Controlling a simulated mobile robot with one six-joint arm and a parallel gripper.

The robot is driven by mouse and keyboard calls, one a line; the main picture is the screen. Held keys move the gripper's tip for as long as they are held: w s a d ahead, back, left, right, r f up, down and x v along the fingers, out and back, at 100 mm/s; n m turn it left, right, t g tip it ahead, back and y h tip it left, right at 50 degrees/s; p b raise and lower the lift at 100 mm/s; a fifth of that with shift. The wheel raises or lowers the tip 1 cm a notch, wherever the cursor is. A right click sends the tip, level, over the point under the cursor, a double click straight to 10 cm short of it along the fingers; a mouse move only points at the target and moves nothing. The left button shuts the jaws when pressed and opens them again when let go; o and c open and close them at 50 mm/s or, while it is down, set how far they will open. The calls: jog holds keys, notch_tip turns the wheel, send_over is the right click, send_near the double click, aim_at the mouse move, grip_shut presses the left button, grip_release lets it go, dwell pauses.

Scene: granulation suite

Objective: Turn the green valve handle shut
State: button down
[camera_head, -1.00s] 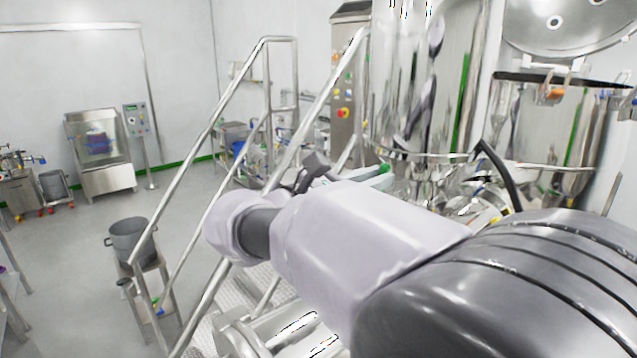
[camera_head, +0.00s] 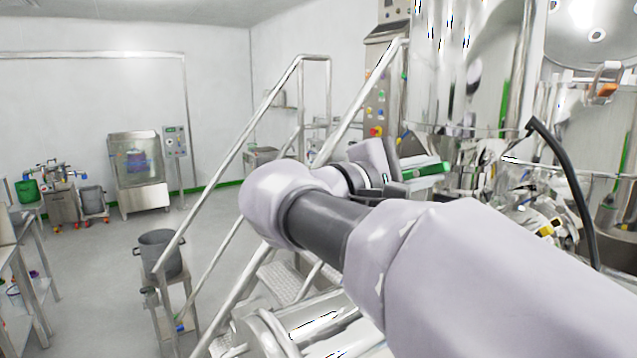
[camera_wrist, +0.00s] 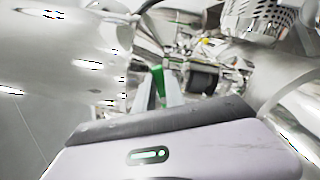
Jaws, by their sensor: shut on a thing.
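The green valve handle (camera_head: 434,168) shows at the end of my gripper in the head view, beside the large polished steel vessel. It also shows in the wrist view as a narrow green strip (camera_wrist: 158,78) between the light finger pads. My gripper (camera_wrist: 162,92) is shut on the handle. In the head view my gripper (camera_head: 412,170) reaches to the handle from the left, and my forearm crosses the lower middle. The fingers cover part of the handle. The valve body behind it is hard to make out.
A steel stair with handrails (camera_head: 240,130) stands just left of my arm. The polished vessel (camera_head: 470,70) and a black hose (camera_head: 570,180) are close on the right. A grey bucket (camera_head: 160,254) sits on a stand at lower left. Open floor lies beyond.

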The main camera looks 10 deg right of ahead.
jog(key=m+b, duration=0.1)
jog(key=f+m+b, duration=0.1)
jog(key=m+b, duration=0.2)
jog(key=shift+s+f+m+b, duration=0.1)
jog(key=shift+f+m+b, duration=0.15)
jog(key=shift+m+b, duration=0.05)
dwell(0.5)
jog(key=c, duration=1.4)
grip_release()
